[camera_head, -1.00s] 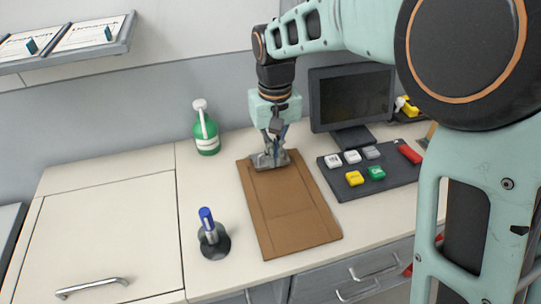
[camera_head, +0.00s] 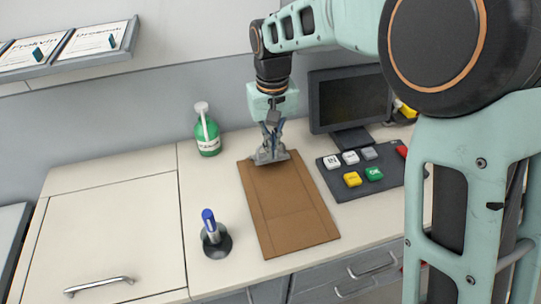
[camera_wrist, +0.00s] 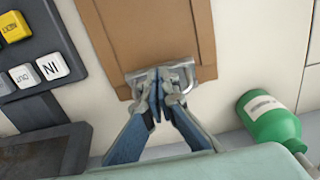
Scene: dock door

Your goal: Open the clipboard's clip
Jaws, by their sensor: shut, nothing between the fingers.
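The brown clipboard (camera_head: 289,212) lies flat on the counter, its metal clip (camera_head: 271,158) at the far end. The clipboard (camera_wrist: 150,30) and the clip (camera_wrist: 181,72) also show in the wrist view. My gripper (camera_head: 270,152) points down at the clip, its fingers together and empty. In the wrist view the closed fingertips (camera_wrist: 155,95) overlap the middle of the clip. I cannot tell whether they touch it. The fingers partly hide the clip, and I cannot see clearly whether it is lifted.
A green bottle (camera_head: 207,138) stands left of my gripper. A pen in a round holder (camera_head: 213,240) stands left of the clipboard. A dark button panel (camera_head: 350,190) and a monitor (camera_head: 350,100) are to the right. The left counter (camera_head: 110,230) is clear.

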